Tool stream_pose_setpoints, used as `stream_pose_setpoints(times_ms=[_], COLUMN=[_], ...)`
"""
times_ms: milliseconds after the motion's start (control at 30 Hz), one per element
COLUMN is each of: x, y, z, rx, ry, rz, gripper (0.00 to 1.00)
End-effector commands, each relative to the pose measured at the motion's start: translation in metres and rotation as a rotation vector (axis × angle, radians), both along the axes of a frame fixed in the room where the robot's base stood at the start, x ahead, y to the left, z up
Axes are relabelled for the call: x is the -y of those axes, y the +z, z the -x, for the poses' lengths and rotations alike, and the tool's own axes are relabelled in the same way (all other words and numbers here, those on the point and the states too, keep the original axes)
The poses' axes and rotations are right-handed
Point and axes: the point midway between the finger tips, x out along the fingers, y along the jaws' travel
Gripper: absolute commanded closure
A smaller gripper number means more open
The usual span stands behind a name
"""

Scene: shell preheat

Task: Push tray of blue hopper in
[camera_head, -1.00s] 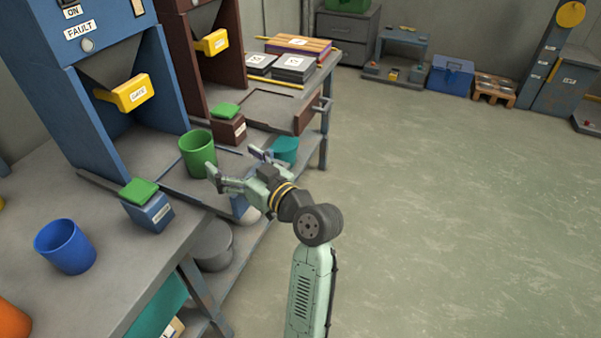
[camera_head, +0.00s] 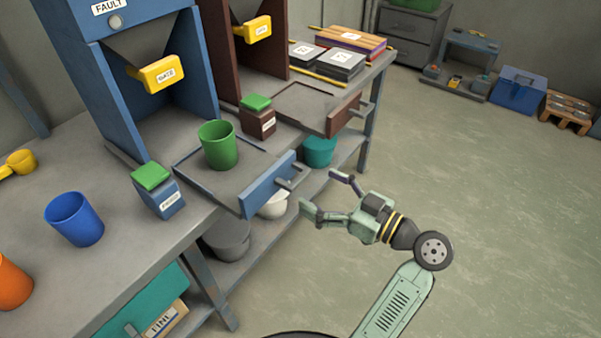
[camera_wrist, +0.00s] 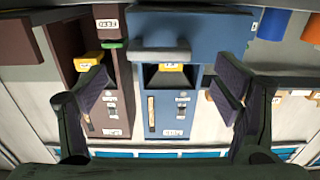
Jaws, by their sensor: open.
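The blue hopper (camera_head: 197,72) stands at the left with a yellow gate handle (camera_head: 160,75). Its tray (camera_head: 265,188) is slid out over the bench's front edge, with a blue front panel and a grey bar handle (camera_head: 291,178). A green cup (camera_head: 218,146) stands upright on the tray. My gripper (camera_head: 324,193) is open and empty, to the right of the tray front and apart from it, with its fingers toward the tray. In the wrist view the blue tray front (camera_wrist: 206,32) and its handle (camera_wrist: 160,54) lie between the open fingers (camera_wrist: 160,95).
A brown hopper (camera_head: 226,55) with its own pulled-out tray (camera_head: 344,115) stands beyond. A blue feed box (camera_head: 160,198) with a green top and a blue cup (camera_head: 74,219) stand on the bench. Pots sit on the shelf below.

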Motion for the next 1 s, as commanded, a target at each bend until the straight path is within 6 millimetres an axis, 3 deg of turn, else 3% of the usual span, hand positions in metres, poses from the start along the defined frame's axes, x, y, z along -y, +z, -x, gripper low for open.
stream_pose_setpoints(times_ms=[100,333,733,1000], x=[-0.02,-0.044,-0.049,-0.049], y=[0.003,0.002,0.0,0.0], z=[-0.013,-0.031,-0.035,-0.035], rx=[-0.002,0.0,0.0,0.0], ry=[0.004,0.001,-0.001,-0.001], rz=[-0.001,0.0,0.0,0.0], gripper=[0.18,0.18,0.18,0.36])
